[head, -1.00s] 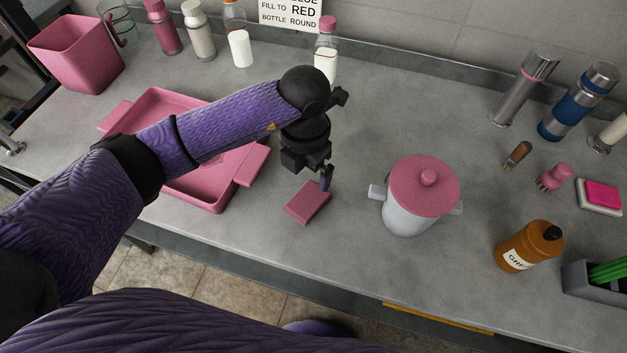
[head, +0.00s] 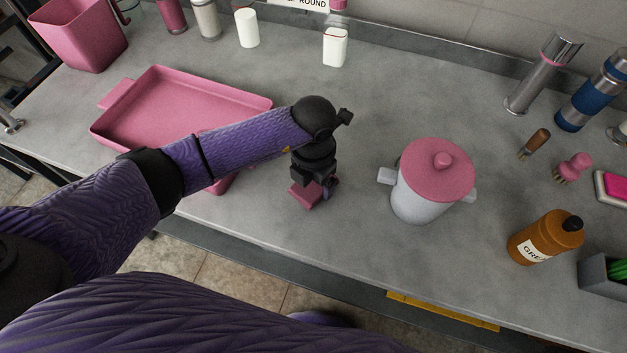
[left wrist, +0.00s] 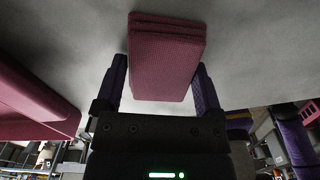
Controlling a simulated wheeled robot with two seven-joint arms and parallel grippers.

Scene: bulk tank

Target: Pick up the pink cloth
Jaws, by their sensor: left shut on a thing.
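The pink cloth (head: 304,196) is a small folded block by the counter's front edge, partly covered by my left gripper (head: 320,187) in the head view. In the left wrist view the folded cloth (left wrist: 166,62) lies between the two fingers of my left gripper (left wrist: 160,78), which is shut on it. The cloth is at or just over the counter; I cannot tell whether it touches. My right gripper is not in view.
A pink tray (head: 150,100) lies left of the cloth, partly behind my left arm. A white pot with a pink lid (head: 437,172) stands to the right. An orange bottle (head: 545,236) and brushes are farther right. The counter between cloth and pot is clear.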

